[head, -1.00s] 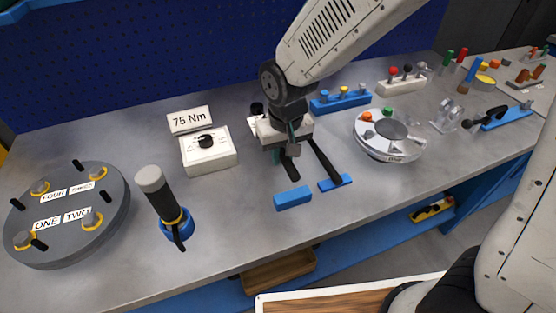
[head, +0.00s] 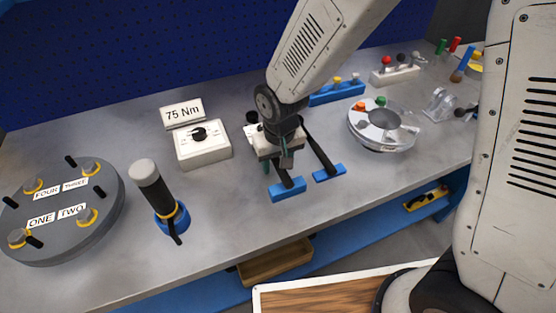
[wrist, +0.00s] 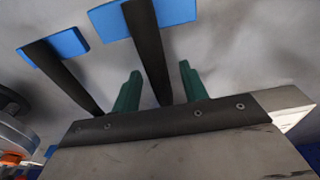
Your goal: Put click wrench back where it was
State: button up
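A black bar-shaped wrench lies with one end on the left blue block (head: 287,190); in the wrist view this bar (wrist: 150,48) crosses the larger blue block (wrist: 108,18). My gripper (head: 281,160) is low over the bench behind that block. Its green fingers in the wrist view (wrist: 160,88) stand apart on either side of the bar, with a gap at each side, so it is open. My gripper hides the bar's far end. A second black bar (head: 318,145) rests on the right blue block (head: 329,172). No label tells which is the click wrench.
Left of my gripper stand a white dial box (head: 203,151) with a 75 Nm sign and a black-handled tool (head: 152,185) upright in a blue ring. A grey disc (head: 62,235) is far left. A silver flanged shell (head: 382,135) stands right. The bench front is clear.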

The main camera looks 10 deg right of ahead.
notch_tip(320, 180, up, 12)
jog(key=s, duration=0.1)
jog(key=s+d+r+m, duration=0.1)
jog(key=s+d+r, duration=0.25)
jog(key=d, duration=0.25)
jog(key=s+d+r+m, duration=0.1)
jog(key=s+d+r, duration=0.25)
jog(key=d, duration=0.25)
jog(key=s+d+r+m, duration=0.1)
jog(key=s+d+r, duration=0.3)
jog(key=s+d, duration=0.5)
jog(key=shift+s, duration=1.3)
